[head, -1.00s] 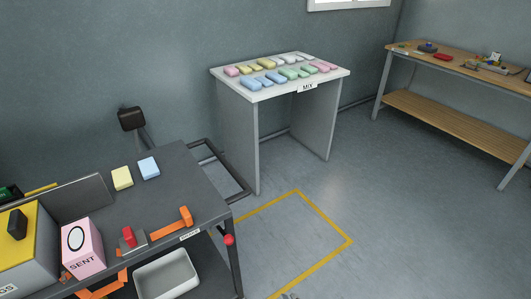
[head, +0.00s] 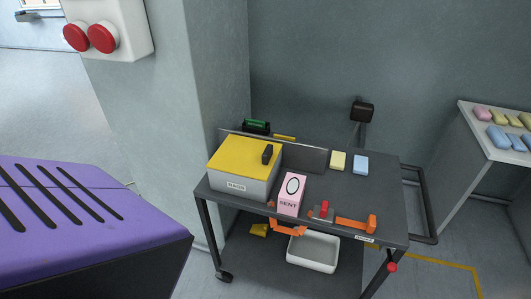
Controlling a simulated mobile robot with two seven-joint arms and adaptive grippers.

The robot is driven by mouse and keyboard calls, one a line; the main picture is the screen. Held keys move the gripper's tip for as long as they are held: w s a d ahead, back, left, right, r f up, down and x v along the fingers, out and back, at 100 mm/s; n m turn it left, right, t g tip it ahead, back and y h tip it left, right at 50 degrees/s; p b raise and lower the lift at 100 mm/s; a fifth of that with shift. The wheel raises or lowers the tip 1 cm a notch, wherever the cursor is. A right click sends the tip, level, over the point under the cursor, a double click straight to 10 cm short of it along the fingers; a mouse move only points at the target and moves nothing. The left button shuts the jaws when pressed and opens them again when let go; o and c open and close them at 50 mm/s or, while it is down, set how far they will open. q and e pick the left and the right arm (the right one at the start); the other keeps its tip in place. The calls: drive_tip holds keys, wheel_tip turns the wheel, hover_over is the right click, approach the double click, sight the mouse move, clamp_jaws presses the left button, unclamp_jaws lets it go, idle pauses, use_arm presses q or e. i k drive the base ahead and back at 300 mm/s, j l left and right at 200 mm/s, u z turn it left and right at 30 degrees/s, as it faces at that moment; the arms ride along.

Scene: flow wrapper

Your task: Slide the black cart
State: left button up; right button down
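The black cart (head: 350,198) stands right of centre in the head view, near the grey wall. It has a dark top, a lower shelf and a dark tube handle (head: 428,205) at its right end. A caster (head: 224,276) shows under its front left leg. On its top are a grey box with a yellow lid (head: 243,155), a pink box marked SENT (head: 292,192), a yellow block (head: 338,161) and a blue block (head: 361,165). A red knob (head: 391,267) sits at the front right leg. Neither gripper is in view.
A purple slotted surface (head: 75,215) fills the lower left. A pillar carries a white box with two red buttons (head: 103,37). A table with coloured blocks (head: 490,150) stands at the right. A yellow floor line (head: 440,260) runs right of the cart.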

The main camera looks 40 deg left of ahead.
sight(351, 195)
drive_tip(key=u, duration=1.05)
drive_tip(key=i+l+z, duration=0.4)
drive_tip(key=i+l, duration=0.5)
drive_tip(key=l, duration=0.1)
